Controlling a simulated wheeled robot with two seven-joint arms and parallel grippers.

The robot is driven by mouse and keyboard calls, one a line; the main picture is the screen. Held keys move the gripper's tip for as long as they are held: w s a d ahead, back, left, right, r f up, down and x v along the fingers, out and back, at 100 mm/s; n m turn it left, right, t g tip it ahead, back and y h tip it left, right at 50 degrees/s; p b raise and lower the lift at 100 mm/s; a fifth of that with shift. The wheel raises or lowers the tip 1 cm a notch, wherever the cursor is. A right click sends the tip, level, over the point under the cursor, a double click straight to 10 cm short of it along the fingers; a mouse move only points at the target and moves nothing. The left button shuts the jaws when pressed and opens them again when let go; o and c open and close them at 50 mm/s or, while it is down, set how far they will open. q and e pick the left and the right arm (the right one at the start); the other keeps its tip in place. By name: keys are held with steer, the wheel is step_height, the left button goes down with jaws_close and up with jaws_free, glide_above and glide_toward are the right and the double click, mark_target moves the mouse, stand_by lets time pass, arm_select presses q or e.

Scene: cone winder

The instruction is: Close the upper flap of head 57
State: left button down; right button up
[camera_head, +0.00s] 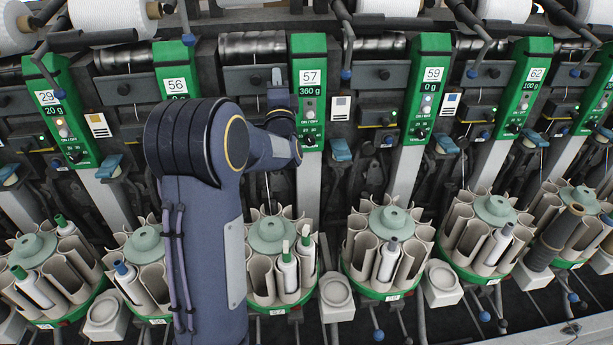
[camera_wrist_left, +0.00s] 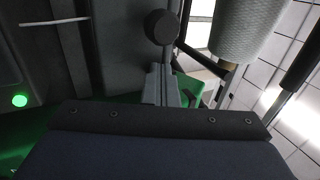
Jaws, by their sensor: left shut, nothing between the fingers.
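Head 57 has a green panel (camera_head: 310,90) marked 57, with a 360 g display, in the head view. The dark grey plate (camera_head: 240,80) left of it seems to be the upper flap. My arm covers the area below it, and I cannot tell how far the flap stands open. My left gripper (camera_head: 277,77) is shut and empty, pointing up between this plate and the green panel. Its fingers (camera_wrist_left: 160,84) also show in the left wrist view, just below a round black knob (camera_wrist_left: 161,27). I cannot tell whether they touch anything. My right gripper is out of view.
Neighbouring green panels 56 (camera_head: 175,82) and 59 (camera_head: 428,88) stand on either side. Below are round bobbin magazines, one (camera_head: 389,225) to the right of my arm. White yarn packages (camera_head: 388,7) sit along the top. A yarn package (camera_wrist_left: 250,30) shows in the left wrist view.

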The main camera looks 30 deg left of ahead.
arm_select(q)
steer(key=shift+a+r, duration=0.2)
steer(key=shift+r, duration=0.35)
steer(key=shift+a+r, duration=0.2)
steer(key=shift+r, duration=0.35)
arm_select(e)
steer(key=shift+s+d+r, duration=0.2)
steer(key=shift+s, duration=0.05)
arm_select(q)
steer(key=shift+s+d+f+b, duration=0.2)
steer(key=shift+d+f+b, duration=0.1)
steer(key=shift+f, duration=0.15)
steer(key=shift+s+d+f+b, duration=0.15)
steer(key=shift+d+f, duration=0.1)
steer(key=shift+f, duration=0.2)
steer(key=r+v, duration=0.1)
steer(key=v, duration=0.6)
steer(key=shift+s+d+b, duration=0.25)
steer(key=shift+d+b, duration=0.1)
steer(key=shift+b, duration=0.1)
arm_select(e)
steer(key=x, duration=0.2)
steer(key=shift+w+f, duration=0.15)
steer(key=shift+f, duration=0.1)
arm_select(q)
steer(key=shift+r, duration=0.1)
